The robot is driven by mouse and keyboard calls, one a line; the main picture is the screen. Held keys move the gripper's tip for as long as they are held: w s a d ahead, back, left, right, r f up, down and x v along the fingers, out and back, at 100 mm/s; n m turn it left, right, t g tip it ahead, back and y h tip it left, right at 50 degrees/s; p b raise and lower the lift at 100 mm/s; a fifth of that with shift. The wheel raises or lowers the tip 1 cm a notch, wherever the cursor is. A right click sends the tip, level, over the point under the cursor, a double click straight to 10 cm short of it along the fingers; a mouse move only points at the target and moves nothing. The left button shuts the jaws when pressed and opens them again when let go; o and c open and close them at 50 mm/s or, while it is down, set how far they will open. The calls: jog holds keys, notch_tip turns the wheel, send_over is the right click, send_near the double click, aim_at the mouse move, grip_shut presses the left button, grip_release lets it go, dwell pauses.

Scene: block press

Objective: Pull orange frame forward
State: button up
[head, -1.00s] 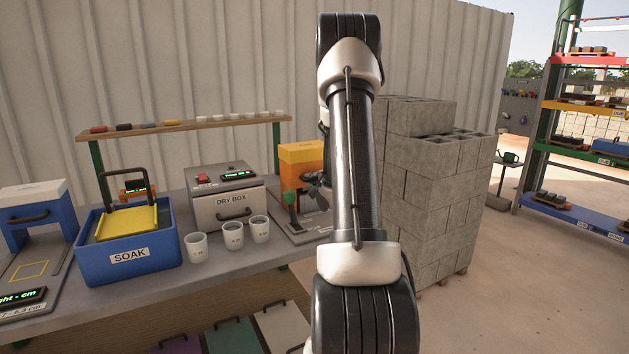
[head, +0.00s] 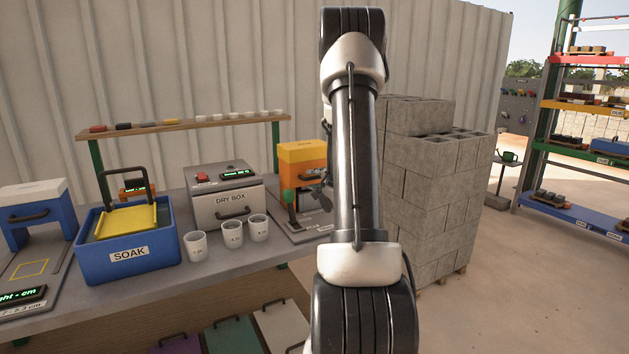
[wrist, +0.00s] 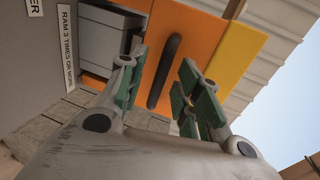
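The orange frame (head: 292,158) with a yellow top stands at the right end of the workbench in the head view, partly hidden behind my arm. In the wrist view the orange frame (wrist: 205,22) fills the upper middle, with a dark bar handle (wrist: 164,72) on its face. My gripper (wrist: 165,66) is open, its green-padded fingers on either side of the handle in the picture. I cannot tell if they touch it. In the head view only a dark bit of my gripper (head: 312,195) shows beside my arm.
A green-knobbed lever (head: 289,198) stands by the frame. Left of it are the dry box (head: 227,193), several white cups (head: 232,233) and the blue soak tub (head: 130,262). Grey concrete blocks (head: 437,195) are stacked at right. The floor at right is open.

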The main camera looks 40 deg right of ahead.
jog(key=v, duration=0.5)
jog(key=shift+s, duration=0.3)
